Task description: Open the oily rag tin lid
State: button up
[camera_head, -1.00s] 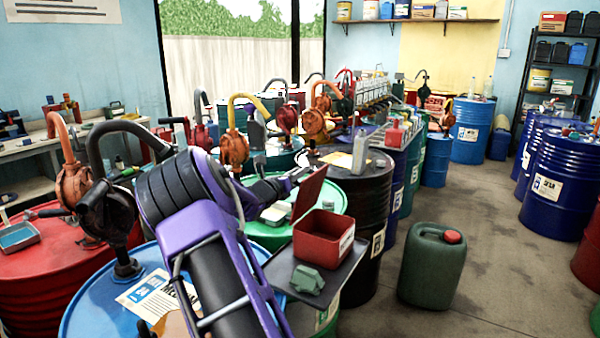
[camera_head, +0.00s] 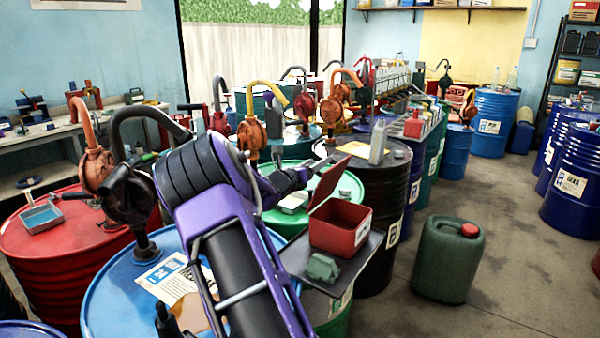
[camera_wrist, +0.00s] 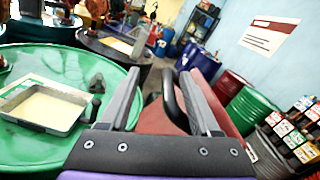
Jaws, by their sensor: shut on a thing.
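The oily rag tin (camera_head: 352,238) is an open red box on a dark tray in the head view. Its red lid (camera_head: 329,184) stands up steeply from the tin's left side, so the tin is open at the top. My gripper (camera_head: 318,165) is at the upper edge of the lid. In the wrist view my gripper (camera_wrist: 162,95) has its fingers on either side of the lid's dark curved handle (camera_wrist: 172,100), shut on it. The red lid (camera_wrist: 150,122) shows behind the handle. The tin's inside floor is mostly hidden.
The dark tray (camera_head: 375,255) also holds a green block-like object (camera_head: 322,267). A green jerrycan (camera_head: 447,262) stands on the floor to the right. A black drum (camera_head: 375,190) is behind the tin, and pump-topped drums crowd the left.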

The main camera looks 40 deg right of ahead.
jog(key=v, duration=1.7)
jog(key=shift+w, duration=0.15)
